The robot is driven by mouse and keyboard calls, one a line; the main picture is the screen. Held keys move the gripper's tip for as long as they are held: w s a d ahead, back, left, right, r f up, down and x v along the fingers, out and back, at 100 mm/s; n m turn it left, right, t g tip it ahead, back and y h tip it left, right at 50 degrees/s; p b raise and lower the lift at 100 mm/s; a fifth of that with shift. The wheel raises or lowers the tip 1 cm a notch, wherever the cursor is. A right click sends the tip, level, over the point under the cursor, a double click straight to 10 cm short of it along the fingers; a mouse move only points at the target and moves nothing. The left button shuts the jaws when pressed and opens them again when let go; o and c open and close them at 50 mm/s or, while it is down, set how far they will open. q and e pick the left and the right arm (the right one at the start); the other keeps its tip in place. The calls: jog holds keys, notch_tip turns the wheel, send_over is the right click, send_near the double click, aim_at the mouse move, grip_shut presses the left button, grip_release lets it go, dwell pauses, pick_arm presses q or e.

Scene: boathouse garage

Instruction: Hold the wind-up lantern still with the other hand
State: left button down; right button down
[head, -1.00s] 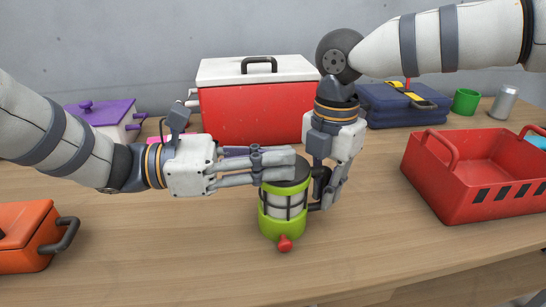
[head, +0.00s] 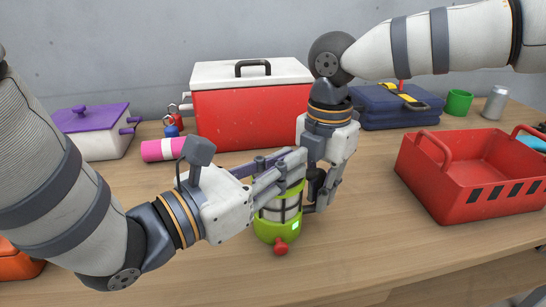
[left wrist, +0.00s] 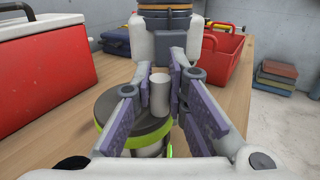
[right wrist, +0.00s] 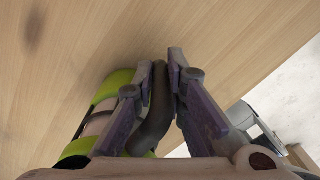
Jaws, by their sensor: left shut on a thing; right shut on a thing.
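The wind-up lantern (head: 275,230) stands upright on the table, lime green with a pale middle, dark bars and a red knob (head: 281,247) low in front. My left gripper (head: 292,168) is shut on the lantern's upper part; its fingers hide much of the top. The left wrist view shows the lantern's dark-rimmed top (left wrist: 104,104) by the fingers. My right gripper (head: 316,198) is at the lantern's right side. In the right wrist view it is shut on a dark crank handle (right wrist: 156,112) beside the lantern's green body (right wrist: 113,85).
A red crate (head: 470,190) stands at right, a red cooler (head: 250,115) behind. A pink-and-white roll (head: 163,149) and a purple-lidded box (head: 92,130) are at left. A blue case (head: 390,112), green mug (head: 459,101) and can (head: 496,101) stand at back right. The front table is mostly clear.

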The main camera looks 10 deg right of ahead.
pick_arm(q)
jog(key=shift+n+t+y, duration=0.3)
jog(key=shift+n+t, duration=0.1)
jog(key=shift+t, duration=0.2)
jog(key=c, duration=1.6)
grip_release()
jog(key=shift+o, duration=0.2)
jog(key=v, duration=0.7)
jog(key=shift+a, duration=0.25)
